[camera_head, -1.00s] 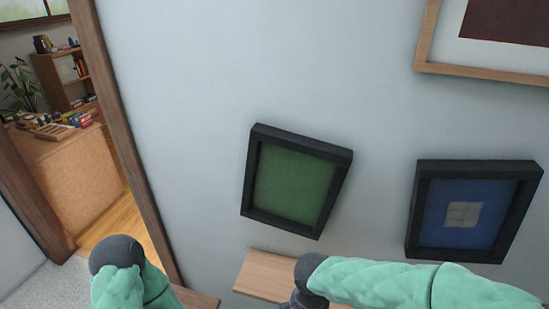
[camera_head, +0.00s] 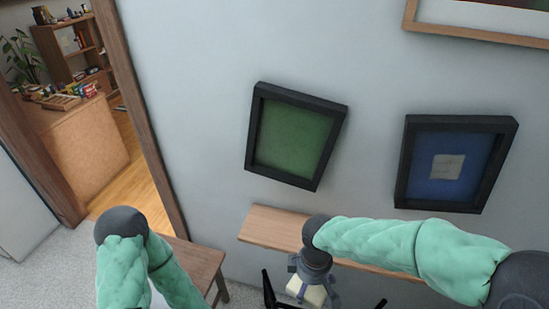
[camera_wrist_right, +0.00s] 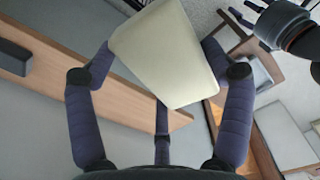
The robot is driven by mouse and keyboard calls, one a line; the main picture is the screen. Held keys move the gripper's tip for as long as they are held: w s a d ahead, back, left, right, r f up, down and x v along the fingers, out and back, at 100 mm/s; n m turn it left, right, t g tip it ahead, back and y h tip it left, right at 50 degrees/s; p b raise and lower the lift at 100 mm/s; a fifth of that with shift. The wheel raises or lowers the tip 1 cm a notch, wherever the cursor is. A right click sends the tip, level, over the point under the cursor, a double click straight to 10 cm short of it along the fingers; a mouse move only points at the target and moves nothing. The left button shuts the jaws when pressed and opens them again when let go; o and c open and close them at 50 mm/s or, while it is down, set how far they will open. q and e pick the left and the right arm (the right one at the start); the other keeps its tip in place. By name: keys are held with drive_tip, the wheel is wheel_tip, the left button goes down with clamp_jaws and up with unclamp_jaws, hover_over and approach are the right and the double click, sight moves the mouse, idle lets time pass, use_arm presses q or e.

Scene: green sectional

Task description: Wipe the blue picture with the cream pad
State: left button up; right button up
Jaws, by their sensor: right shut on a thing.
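The blue picture (camera_head: 447,168) hangs at the right in the head view, in a deep black frame, with a pale grey square at its centre. My right gripper (camera_head: 308,287) is below and left of it, above the wooden ledge's front side. It is shut on the cream pad (camera_head: 307,291), which sits between its fingers in the right wrist view (camera_wrist_right: 168,55). The pad is apart from the picture. My left gripper (camera_wrist_right: 250,13) shows at the top right of the wrist view, fingers spread and empty; in the head view my arm hides it.
A green picture (camera_head: 293,138) in a black frame hangs tilted, left of the blue one. A wooden ledge (camera_head: 262,226) runs along the wall below both. A larger wood-framed picture (camera_head: 480,35) is above. A doorway (camera_head: 140,110) opens at the left.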

drive_tip(key=w+d+f+m, duration=0.8)
drive_tip(key=w+d+m, duration=0.1)
drive_tip(key=m, duration=0.2)
drive_tip(key=shift+f, duration=0.4)
